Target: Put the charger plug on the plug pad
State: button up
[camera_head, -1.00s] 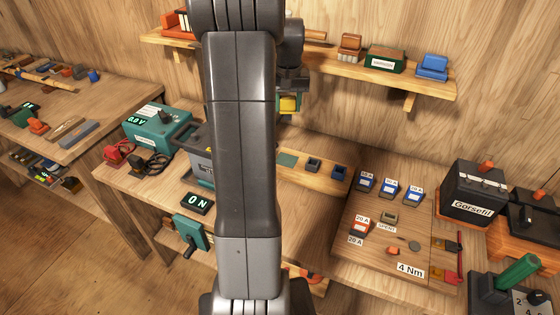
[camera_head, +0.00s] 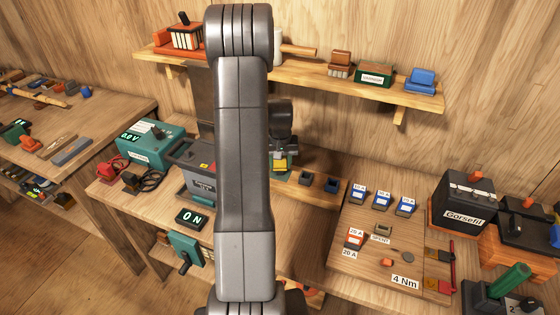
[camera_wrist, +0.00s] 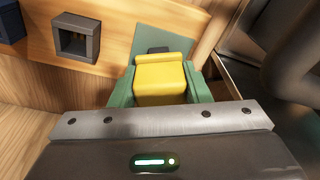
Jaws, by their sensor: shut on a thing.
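The charger plug is a yellow block (camera_wrist: 160,80) with a small dark part at its far end. My gripper (camera_wrist: 160,90) is shut on it, a green finger on each side. In the head view the plug (camera_head: 281,161) shows as a small yellow patch at my gripper (camera_head: 280,166), just right of my arm. The plug pad is a flat green square (camera_wrist: 178,36) on the wooden strip, partly behind the plug in the wrist view. The plug is over or at the pad's near part; I cannot tell whether they touch. In the head view the pad is mostly hidden.
Two small open sockets (camera_head: 305,178) stand on the strip right of the pad; one dark grey socket (camera_wrist: 76,40) is close in the wrist view. A grey-and-teal battery box (camera_head: 196,170) stands left. A fuse board (camera_head: 380,250) lies right. A shelf (camera_head: 350,84) runs above.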

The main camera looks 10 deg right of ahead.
aim_at(280, 169)
jog(key=shift+f, duration=0.2)
jog(key=o, duration=1)
jog(key=shift+r, duration=0.1)
jog(key=r, duration=0.4)
jog(key=s+r+b, duration=0.1)
jog(key=r, duration=0.7)
jog(key=shift+s+a+r, duration=0.1)
jog(key=shift+s+a, duration=0.05)
jog(key=shift+s, duration=0.1)
